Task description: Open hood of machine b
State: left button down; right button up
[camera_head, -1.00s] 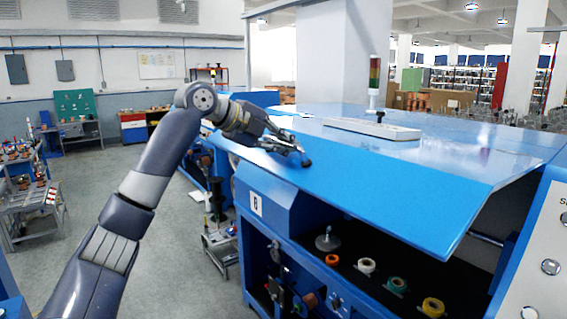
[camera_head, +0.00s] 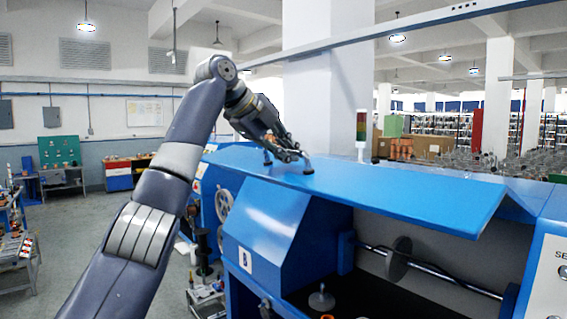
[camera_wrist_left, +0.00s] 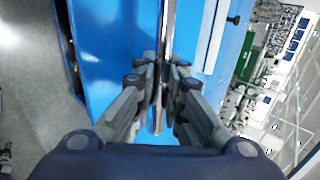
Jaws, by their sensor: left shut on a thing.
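The blue machine's body (camera_head: 275,235) carries a small white label (camera_head: 245,260) on its front. Its hood (camera_head: 400,195) is a broad blue panel, raised, with the front open beneath it. The exact contact is partly hidden by the fingers. My right gripper is out of view.
Inside the opening are a shaft with a disc (camera_head: 398,258) and a dark shelf. A signal light (camera_head: 361,130) stands behind the hood. A white pillar (camera_head: 322,110) rises behind. An overhead rail (camera_head: 400,28) crosses above.

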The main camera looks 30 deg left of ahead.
pick_arm(q)
jog(key=shift+w+r, duration=0.1)
jog(key=shift+r, duration=0.4)
jog(key=c, duration=1.7)
grip_release()
jog(key=shift+o, duration=0.2)
jog(key=shift+a, duration=0.15)
jog(key=shift+s+r, duration=0.1)
jog(key=shift+s, duration=0.1)
jog(key=v, duration=1.2)
jog(key=shift+w, duration=0.1)
